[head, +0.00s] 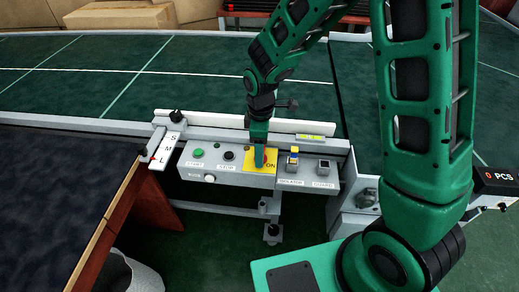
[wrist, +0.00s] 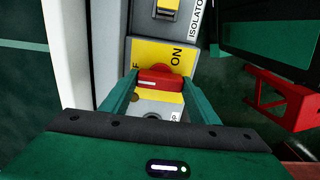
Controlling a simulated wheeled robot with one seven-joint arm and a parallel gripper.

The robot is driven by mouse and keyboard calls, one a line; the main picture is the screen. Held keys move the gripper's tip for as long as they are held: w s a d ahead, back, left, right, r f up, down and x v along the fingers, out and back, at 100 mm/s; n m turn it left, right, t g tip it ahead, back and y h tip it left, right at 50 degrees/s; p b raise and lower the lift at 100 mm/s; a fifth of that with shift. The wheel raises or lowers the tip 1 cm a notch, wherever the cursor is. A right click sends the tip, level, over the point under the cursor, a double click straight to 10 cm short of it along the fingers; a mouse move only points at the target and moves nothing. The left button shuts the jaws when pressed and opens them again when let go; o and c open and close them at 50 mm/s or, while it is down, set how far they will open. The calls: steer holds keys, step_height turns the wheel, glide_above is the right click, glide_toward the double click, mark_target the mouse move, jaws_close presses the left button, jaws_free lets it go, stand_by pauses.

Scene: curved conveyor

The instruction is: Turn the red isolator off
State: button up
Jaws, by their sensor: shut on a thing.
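The red isolator (wrist: 160,76) is a red rotary handle with a small white strip on a yellow plate (wrist: 145,52). The plate reads ON, and a letter F shows at its left edge in the wrist view. My gripper (wrist: 158,88) has a green finger on each side of the handle and is shut on it. In the wrist view the handle lies across the picture, from finger to finger. In the head view my gripper (head: 260,157) points down onto the yellow plate (head: 273,157) and hides most of the handle.
A white rail and the green conveyor (head: 190,85) lie behind.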

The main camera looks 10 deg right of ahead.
steer(key=shift+w+d, duration=0.15)
steer(key=shift+d, duration=0.05)
steer(key=o, duration=1)
steer(key=shift+a, duration=0.1)
steer(key=shift+o, duration=0.2)
step_height(320, 180, up, 11)
steer(key=shift+f, duration=0.1)
steer(key=s+d+r+m, duration=0.2)
steer(key=d+m, duration=0.1)
steer(key=d, duration=0.3)
steer(key=s+d+r+m, duration=0.2)
steer(key=d+m, duration=0.1)
steer(key=d, duration=0.3)
steer(key=s+d+r+m, duration=0.1)
steer(key=s+d+m, duration=0.6)
steer(key=s, duration=0.3)
steer(key=s+d+r+m, duration=0.2)
steer(key=s+d+m, duration=0.5)
steer(key=s, duration=0.4)
steer(key=shift+s+d+r+m, duration=0.15)
steer(key=shift+s+d+m, duration=0.15)
steer(key=shift+d, duration=0.25)
